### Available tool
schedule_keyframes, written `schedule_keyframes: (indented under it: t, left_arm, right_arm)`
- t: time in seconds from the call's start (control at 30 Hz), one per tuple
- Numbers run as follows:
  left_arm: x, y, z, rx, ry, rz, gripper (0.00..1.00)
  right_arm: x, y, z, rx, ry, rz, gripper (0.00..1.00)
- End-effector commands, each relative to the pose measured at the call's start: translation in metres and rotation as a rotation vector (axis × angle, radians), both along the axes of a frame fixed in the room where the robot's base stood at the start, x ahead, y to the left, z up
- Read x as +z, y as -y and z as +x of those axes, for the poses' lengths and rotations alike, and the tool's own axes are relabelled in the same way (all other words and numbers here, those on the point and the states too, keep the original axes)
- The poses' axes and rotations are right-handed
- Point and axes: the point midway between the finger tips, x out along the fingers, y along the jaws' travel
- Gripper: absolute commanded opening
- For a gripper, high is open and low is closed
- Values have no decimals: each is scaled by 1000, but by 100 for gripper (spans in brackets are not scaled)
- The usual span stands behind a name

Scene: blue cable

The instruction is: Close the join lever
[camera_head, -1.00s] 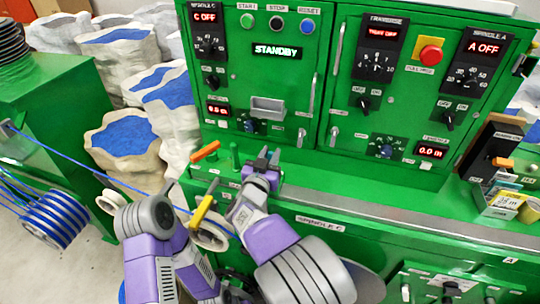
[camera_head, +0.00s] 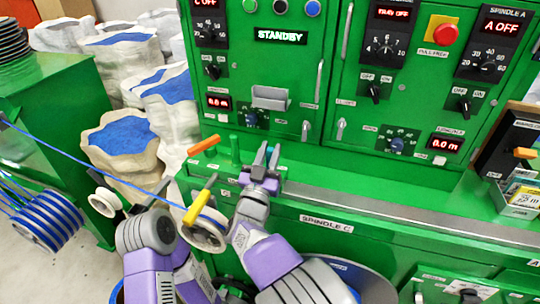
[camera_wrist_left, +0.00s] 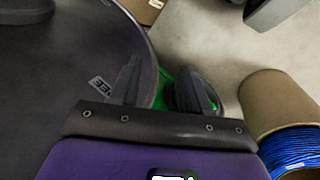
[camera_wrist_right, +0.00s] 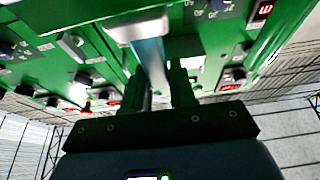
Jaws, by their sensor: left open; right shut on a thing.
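My right gripper (camera_head: 266,158) is at the green ledge below the control cabinet. In the right wrist view its fingers (camera_wrist_right: 165,88) are shut on a pale grey-blue bar (camera_wrist_right: 152,58) that comes from a light block. I cannot tell whether this bar is the join lever. An orange-handled lever (camera_head: 205,145) stands left of that gripper, and a yellow lever (camera_head: 198,206) stands lower, by a pale pulley (camera_head: 207,237). My left gripper is farther left; in the left wrist view its fingers (camera_wrist_left: 160,85) are apart, with nothing seen between them.
A blue cable (camera_head: 95,168) runs from the left towards the pulley. The green cabinet (camera_head: 297,80), with knobs and a STANDBY display, stands behind. Sacks of blue material (camera_head: 125,135) stand back left. A blue cable spool (camera_head: 48,225) is at far left.

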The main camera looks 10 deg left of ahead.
Motion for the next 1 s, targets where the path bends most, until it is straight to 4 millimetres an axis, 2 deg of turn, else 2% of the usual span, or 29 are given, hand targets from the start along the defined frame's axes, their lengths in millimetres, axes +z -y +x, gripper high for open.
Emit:
schedule_keyframes:
  t: [0.13, 0.17, 0.3, 0.57, 0.67, 1.0]
  left_arm:
    - [1, 0, 0, 0, 0, 0, 47]
    - [1, 0, 0, 0, 0, 0, 47]
    - [1, 0, 0, 0, 0, 0, 47]
    - [1, 0, 0, 0, 0, 0, 47]
    - [4, 0, 0, 0, 0, 0, 47]
    - [26, 0, 0, 0, 0, 0, 47]
  right_arm:
    - [0, 0, 0, 0, -1, 0, 0]
    - [0, 0, 0, 0, -1, 0, 29]
    - [0, 0, 0, 0, -1, 0, 47]
    - [1, 0, 0, 0, -1, 0, 47]
    - [9, 0, 0, 1, -1, 2, 47]
    - [74, 0, 0, 1, 1, 4, 47]
